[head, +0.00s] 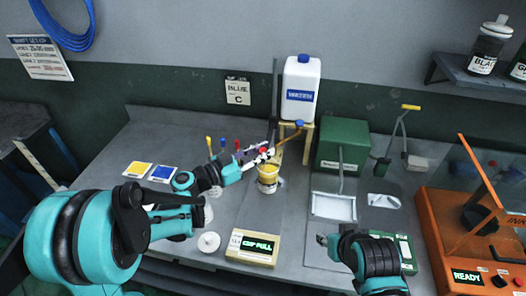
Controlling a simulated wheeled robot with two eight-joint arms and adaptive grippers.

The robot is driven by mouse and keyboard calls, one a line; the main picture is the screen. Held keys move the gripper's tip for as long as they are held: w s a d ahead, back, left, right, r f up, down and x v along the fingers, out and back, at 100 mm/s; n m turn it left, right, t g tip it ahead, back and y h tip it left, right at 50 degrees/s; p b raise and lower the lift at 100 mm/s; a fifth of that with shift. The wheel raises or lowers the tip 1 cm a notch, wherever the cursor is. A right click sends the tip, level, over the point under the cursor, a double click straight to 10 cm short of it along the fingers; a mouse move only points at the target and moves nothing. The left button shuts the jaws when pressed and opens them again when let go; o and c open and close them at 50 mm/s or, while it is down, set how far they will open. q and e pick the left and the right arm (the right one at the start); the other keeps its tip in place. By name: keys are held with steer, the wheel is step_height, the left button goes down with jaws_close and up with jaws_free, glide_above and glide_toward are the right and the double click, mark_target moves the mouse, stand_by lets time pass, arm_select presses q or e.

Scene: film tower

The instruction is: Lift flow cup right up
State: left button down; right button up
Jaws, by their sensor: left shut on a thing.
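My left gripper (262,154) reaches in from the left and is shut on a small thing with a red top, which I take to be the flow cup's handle. The gripper is right above a white and yellow pail (268,184) standing on the bench. The cup's body is not visible; whether it sits inside the pail I cannot tell. A cream box with a lit display (258,247) in front of the pail seems to read "CUP FULL". My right gripper (324,240) is low over the bench at the front; its finger opening is too small to judge.
A white jug (300,90) on a wooden stand is behind the pail. A green box (343,145) and a white tray (334,206) are to its right. An orange machine (450,240) fills the far right. Yellow and blue cards (161,173) lie left; a white disc (208,242) lies in front.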

mark_target(263, 150)
arm_select(q)
step_height(263, 150, up, 20)
steer(key=p, duration=1.3)
steer(key=shift+w, duration=0.15)
steer(key=c, duration=1.3)
jaws_free()
steer(key=v, duration=1.2)
